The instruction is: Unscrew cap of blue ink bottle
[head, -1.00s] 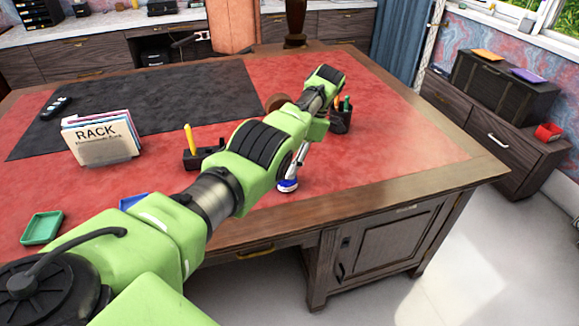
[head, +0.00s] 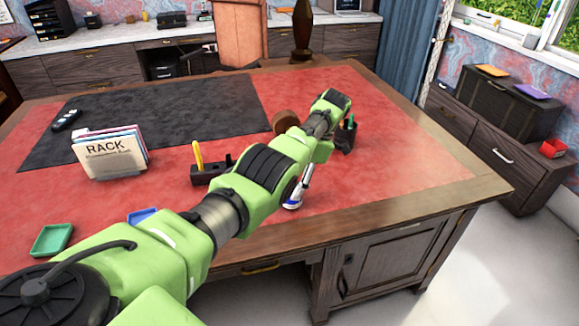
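A small blue and white thing, seemingly the blue ink bottle (head: 292,204), stands on the red desk top near its front edge. My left arm crosses the head view from the lower left and bends down just over it. A grey piece of my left gripper (head: 304,182) shows right above the bottle, touching or very close to it. The rest of the gripper is hidden behind my green arm, so its fingers and the cap cannot be made out. My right gripper is not in view.
A black pen cup (head: 345,138) stands behind the arm. A dark holder with a yellow pen (head: 197,155), a file rack (head: 110,158), a green tray (head: 52,240) and a blue tray (head: 142,215) are to the left. The desk's right side is clear.

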